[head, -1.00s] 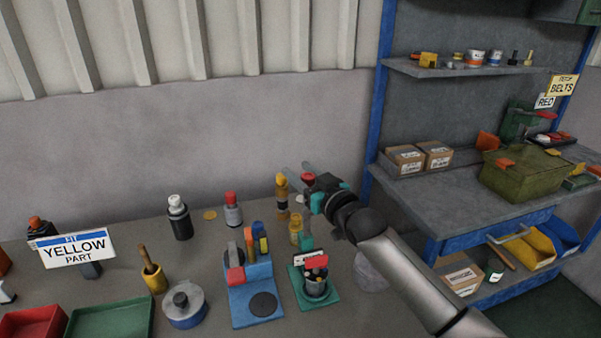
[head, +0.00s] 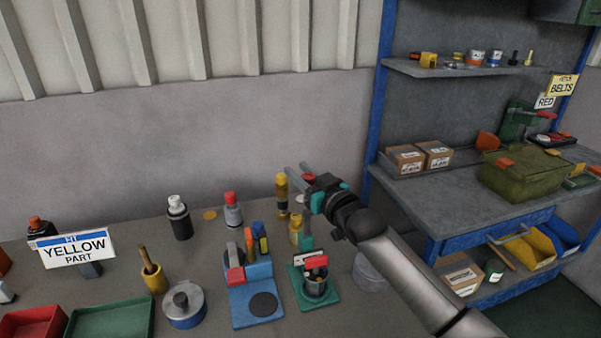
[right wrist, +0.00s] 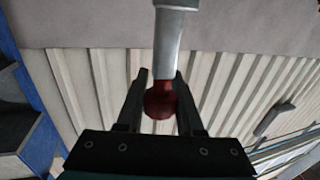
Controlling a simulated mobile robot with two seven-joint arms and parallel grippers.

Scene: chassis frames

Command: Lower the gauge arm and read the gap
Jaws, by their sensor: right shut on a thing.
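My right gripper (head: 297,170) comes in from the right above the bench and is shut on a red knob (right wrist: 160,102). In the right wrist view the knob sits between the two dark fingers, at the end of a grey rod (right wrist: 169,45). I take this rod for the gauge arm; the head view shows the knob only partly, beside the fingers. Below stands a green base (head: 330,300) with a dark cylindrical part, a red piece and a white label. The gap and any reading cannot be made out. My left gripper is not in view.
Left of the green base is a blue stand (head: 257,292) with coloured markers. A yellow bottle (head: 282,193), a grey red-capped bottle (head: 233,212) and a black bottle (head: 180,220) stand behind. A lidded pot (head: 185,308) is front left. A shelf unit (head: 470,180) stands right.

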